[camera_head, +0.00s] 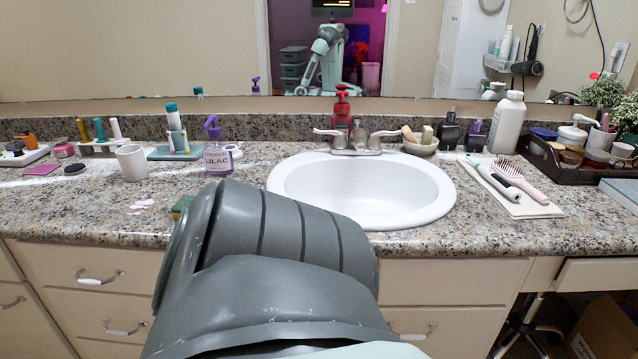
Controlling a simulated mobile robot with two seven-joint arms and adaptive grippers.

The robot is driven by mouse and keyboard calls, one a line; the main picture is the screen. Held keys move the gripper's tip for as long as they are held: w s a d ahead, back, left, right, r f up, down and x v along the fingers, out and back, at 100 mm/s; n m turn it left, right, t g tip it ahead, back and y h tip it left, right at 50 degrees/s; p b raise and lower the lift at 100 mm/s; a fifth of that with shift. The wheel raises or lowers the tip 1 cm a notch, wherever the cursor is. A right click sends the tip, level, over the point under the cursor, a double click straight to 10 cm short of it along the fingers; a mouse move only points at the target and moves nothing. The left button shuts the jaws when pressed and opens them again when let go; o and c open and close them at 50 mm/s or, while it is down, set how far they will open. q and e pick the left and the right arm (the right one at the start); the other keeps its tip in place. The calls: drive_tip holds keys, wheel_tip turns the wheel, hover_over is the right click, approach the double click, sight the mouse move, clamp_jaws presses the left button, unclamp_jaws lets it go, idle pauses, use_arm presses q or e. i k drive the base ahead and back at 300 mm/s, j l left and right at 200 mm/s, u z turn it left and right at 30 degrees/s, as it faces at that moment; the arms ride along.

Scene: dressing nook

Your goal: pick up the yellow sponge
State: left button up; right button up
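A small sponge (181,205), dark green on top with a yellowish side, lies on the granite counter left of the sink. It is partly hidden behind a large grey link of my arm in the middle foreground. The visible part is small. Neither of my grippers shows, so I cannot see where they are relative to the sponge.
A lilac soap bottle (217,158) stands just behind the arm link, with a white mug (131,162) to its left. The white sink (400,190) is to the right. The front left counter (70,215) is mostly clear. A mirror (180,50) spans the back.

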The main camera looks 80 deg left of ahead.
sight(177, 209)
drive_tip(key=u, duration=3.2)
